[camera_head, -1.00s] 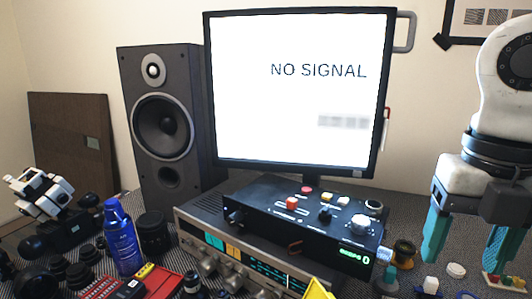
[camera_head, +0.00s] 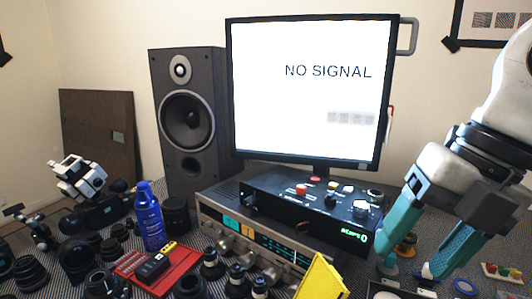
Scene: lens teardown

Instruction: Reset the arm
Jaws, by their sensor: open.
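My gripper (camera_head: 425,245) is at the right of the head view, hanging from my white arm. Its two teal fingers are spread apart and point down and to the left. The fingertips are above the right side of the table, to the right of the black control box (camera_head: 290,218). The left finger covers part of the table just beyond the box's right end.
A monitor reading "NO SIGNAL" (camera_head: 300,120) stands behind the box, with a speaker (camera_head: 190,135) to its left. A blue spray can (camera_head: 149,218), a red tray (camera_head: 178,268), several dark lens parts and a yellow object (camera_head: 322,278) crowd the front.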

